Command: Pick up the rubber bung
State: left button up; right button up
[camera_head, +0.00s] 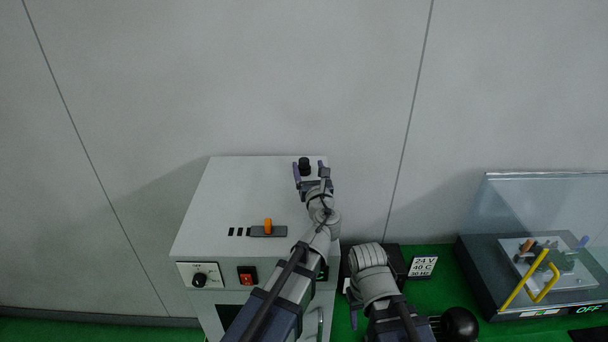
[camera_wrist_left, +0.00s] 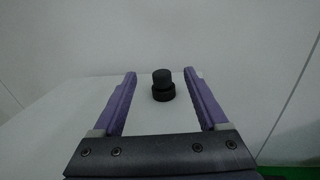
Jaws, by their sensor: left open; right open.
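The rubber bung (camera_head: 304,163) is a small black stepped piece, with a narrower top on a wider base. It stands upright on top of a light grey cabinet (camera_head: 235,195), near its back right corner. My left gripper (camera_head: 310,168) is open, with its purple fingers pointing at the bung. In the left wrist view the bung (camera_wrist_left: 163,86) appears between the two fingers (camera_wrist_left: 161,75), near their tips, with a gap on each side. It is not gripped. My right arm is low in the head view, and I cannot make out its gripper fingers.
An orange slider knob (camera_head: 268,226) sits on the cabinet top, left of my left arm. The cabinet front carries a black dial (camera_head: 199,280) and a red switch (camera_head: 247,275). A clear-covered device with a yellow handle (camera_head: 541,288) stands on the green bench at right. A wall stands behind.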

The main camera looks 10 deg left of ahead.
aim_at(305, 164)
pick_arm(q)
notch_tip(305, 164, down, 3)
jog(key=shift+f+b, duration=0.15)
jog(key=shift+b, duration=0.95)
jog(key=shift+w+a+r+p, duration=0.2)
jog(key=shift+w+r+p, duration=0.25)
jog(key=shift+w, duration=0.2)
jog(key=shift+w+a+r, duration=0.1)
jog(key=shift+w+a, duration=0.05)
jog(key=shift+w, duration=0.15)
jog(key=shift+w+a+f, duration=0.15)
jog(key=shift+w+f, duration=0.1)
jog(key=shift+w, duration=0.15)
jog(key=shift+w+a+r, duration=0.1)
jog(key=shift+w+r, duration=0.05)
jog(key=shift+w, duration=0.25)
jog(key=x, duration=0.4)
jog(key=shift+s, duration=0.1)
pick_arm(e)
notch_tip(305, 164, down, 2)
jog(key=shift+f, duration=0.25)
pick_arm(q)
grip_shut()
